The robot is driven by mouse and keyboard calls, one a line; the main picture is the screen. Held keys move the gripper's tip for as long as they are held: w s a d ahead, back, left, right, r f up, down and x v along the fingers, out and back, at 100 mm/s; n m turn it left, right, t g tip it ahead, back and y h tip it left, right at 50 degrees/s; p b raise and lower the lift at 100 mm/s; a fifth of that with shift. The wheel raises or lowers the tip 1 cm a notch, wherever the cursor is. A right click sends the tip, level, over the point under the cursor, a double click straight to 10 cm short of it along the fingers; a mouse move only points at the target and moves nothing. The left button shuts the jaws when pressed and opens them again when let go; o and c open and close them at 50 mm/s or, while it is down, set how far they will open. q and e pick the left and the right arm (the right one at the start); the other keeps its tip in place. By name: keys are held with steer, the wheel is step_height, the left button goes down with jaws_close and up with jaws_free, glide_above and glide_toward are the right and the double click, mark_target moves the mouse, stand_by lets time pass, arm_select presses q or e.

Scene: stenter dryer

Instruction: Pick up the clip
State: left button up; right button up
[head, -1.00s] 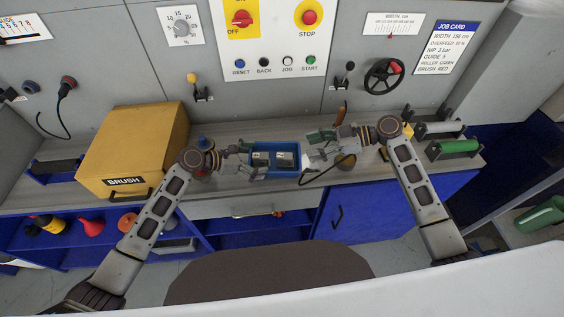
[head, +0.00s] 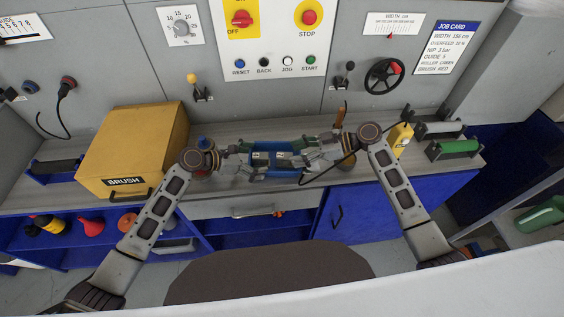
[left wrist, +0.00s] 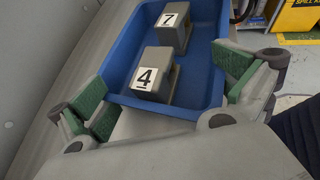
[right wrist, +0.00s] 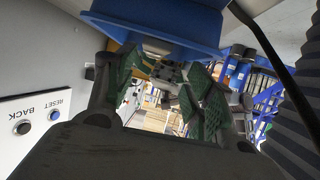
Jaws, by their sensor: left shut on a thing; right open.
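A blue tray (head: 263,144) is at the middle of the worktop. It holds two grey blocks with number plates, the block marked 4 (left wrist: 152,75) and the block marked 7 (left wrist: 174,28), which look like the clips. My left gripper (head: 248,160) is at the tray's left end. In the left wrist view its green-padded fingers (left wrist: 165,92) are on both sides of the tray, shut on it. My right gripper (head: 305,157) is open at the tray's right end. In the right wrist view its fingers (right wrist: 160,85) are spread just below the tray (right wrist: 165,22); whether they touch it is unclear.
A yellow BRUSH box (head: 135,150) stands on the left. A black cable loops by my right gripper. A brown-handled tool (head: 340,117), a yellow item (head: 401,138) and a green roller (head: 455,148) are at the right. The control panel (head: 268,35) rises behind.

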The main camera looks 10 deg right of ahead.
mark_target(280, 158)
steer(key=shift+x, duration=0.85)
steer(key=shift+f+x, duration=0.1)
steer(key=shift+x, duration=1.25)
steer(key=shift+f+x, duration=0.15)
steer(key=shift+x, duration=1.15)
steer(key=shift+s, duration=0.2)
steer(key=shift+w+d, duration=0.1)
jaws_close()
